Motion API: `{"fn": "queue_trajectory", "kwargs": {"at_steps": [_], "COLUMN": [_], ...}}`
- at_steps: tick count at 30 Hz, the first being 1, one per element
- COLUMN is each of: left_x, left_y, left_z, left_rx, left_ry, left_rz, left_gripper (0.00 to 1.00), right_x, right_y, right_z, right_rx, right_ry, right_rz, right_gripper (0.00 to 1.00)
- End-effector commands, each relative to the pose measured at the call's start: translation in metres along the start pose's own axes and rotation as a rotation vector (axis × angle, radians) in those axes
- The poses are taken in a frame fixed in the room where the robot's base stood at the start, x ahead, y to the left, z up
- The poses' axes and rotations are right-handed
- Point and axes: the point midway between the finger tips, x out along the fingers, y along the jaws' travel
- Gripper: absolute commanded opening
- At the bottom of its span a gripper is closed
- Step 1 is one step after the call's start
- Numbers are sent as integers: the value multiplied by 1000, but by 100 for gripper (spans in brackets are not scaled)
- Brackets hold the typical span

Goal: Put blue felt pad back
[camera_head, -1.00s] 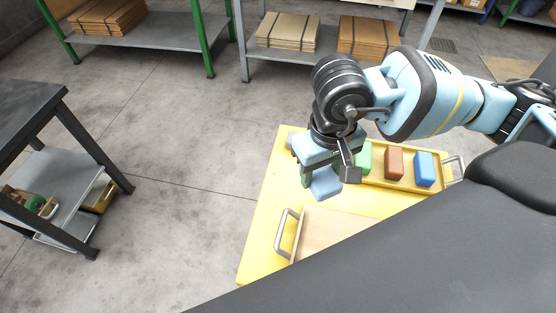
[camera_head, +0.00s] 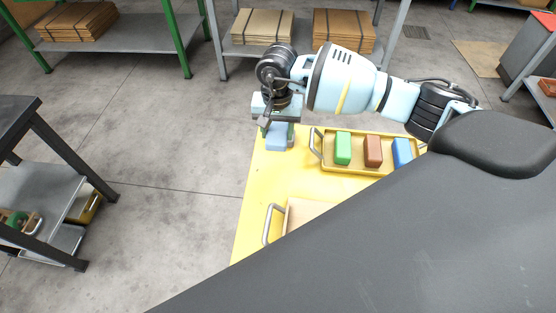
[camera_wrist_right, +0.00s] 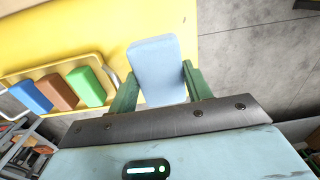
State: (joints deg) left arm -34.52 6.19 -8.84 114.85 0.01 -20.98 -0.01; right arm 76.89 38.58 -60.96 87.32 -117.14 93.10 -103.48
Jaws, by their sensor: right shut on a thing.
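The light blue felt pad (camera_head: 278,138) is at the far left corner of the yellow table top (camera_head: 258,190). My right gripper (camera_head: 279,126) is shut on it, and the pad sticks out beyond the fingers. In the right wrist view the pad (camera_wrist_right: 157,68) sits between the two green fingers of the gripper (camera_wrist_right: 160,90). I cannot tell whether the pad touches the table. My left gripper is not in view.
A yellow tray (camera_head: 356,166) with metal handles holds a green block (camera_head: 342,148), a brown block (camera_head: 373,151) and a blue block (camera_head: 402,153), right of the gripper. A dark shelf table (camera_head: 40,190) stands left.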

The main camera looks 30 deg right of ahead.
Motion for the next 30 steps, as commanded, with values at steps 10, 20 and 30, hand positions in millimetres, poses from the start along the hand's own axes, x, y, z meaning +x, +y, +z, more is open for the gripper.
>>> {"fn": "queue_trajectory", "kwargs": {"at_steps": [10,20,30], "left_x": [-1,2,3], "left_y": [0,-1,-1], "left_z": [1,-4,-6], "left_rx": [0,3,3], "left_ry": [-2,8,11], "left_rz": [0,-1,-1], "left_gripper": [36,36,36], "right_x": [13,63,75], "right_y": [1,1,1], "right_z": [-5,-4,-4], "right_rx": [27,26,25], "right_ry": [-3,-3,-3], "right_rz": [7,6,5], "right_gripper": [28,28,28]}}
